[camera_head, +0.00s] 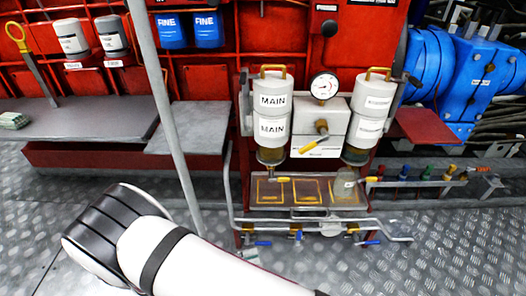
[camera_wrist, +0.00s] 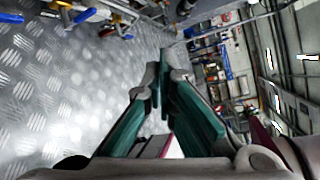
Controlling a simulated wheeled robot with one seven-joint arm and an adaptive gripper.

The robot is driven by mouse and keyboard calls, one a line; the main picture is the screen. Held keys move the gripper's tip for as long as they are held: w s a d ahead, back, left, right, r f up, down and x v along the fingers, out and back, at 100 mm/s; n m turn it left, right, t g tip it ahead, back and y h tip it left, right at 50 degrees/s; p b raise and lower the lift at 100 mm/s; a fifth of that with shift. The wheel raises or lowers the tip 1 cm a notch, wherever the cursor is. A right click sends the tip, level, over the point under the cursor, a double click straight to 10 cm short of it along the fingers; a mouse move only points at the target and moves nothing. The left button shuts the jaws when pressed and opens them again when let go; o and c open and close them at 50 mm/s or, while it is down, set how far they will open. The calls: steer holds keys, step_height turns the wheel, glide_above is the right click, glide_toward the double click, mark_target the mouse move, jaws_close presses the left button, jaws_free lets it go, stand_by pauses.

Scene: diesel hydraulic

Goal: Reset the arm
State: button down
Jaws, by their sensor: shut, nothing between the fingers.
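My arm crosses the lower left of the head view as a white link with a black and grey joint. My gripper is outside that view. In the wrist view my gripper (camera_wrist: 164,76) points away from the camera, with green finger pads and grey tips close together. It is shut and nothing shows between the tips. The wrist view is tilted, with the metal floor on the left and the room on the right.
The filter unit (camera_head: 320,115) with MAIN canisters, a gauge and a yellow-handled valve stands ahead. A grey post (camera_head: 163,100) rises beside my arm. A grey bench (camera_head: 85,130) is at left, a blue machine (camera_head: 450,75) at right. Patterned metal floor (camera_head: 440,250) is open at lower right.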

steer(key=d+r+m+g+y, duration=0.25)
steer(key=d+r+m, duration=0.3)
steer(key=r, duration=0.45)
steer(key=d+r+m+g+y, duration=0.2)
steer(key=d+r+m+g, duration=0.2)
steer(key=r+m, duration=0.4)
steer(key=d+r+m+g+y, duration=0.25)
steer(key=d+r+m, duration=0.25)
steer(key=r, duration=0.6)
steer(key=s+d+r+m+y, duration=0.3)
steer(key=s+d+r+m, duration=0.35)
steer(key=s+m, duration=0.2)
steer(key=s+d+r+m+t+y, duration=0.1)
steer(key=s+m+y, duration=0.1)
steer(key=s+m, duration=0.35)
steer(key=s+d+m+t+y, duration=0.1)
steer(key=s+m+t+y, duration=0.2)
steer(key=s, duration=0.4)
step_height(320, 180, up, 36)
steer(key=t+p, duration=0.2)
steer(key=p, duration=3.1)
steer(key=shift+t+p, duration=0.3)
steer(key=shift+p, duration=0.1)
steer(key=shift+f+m, duration=0.1)
steer(key=shift+m, duration=0.15)
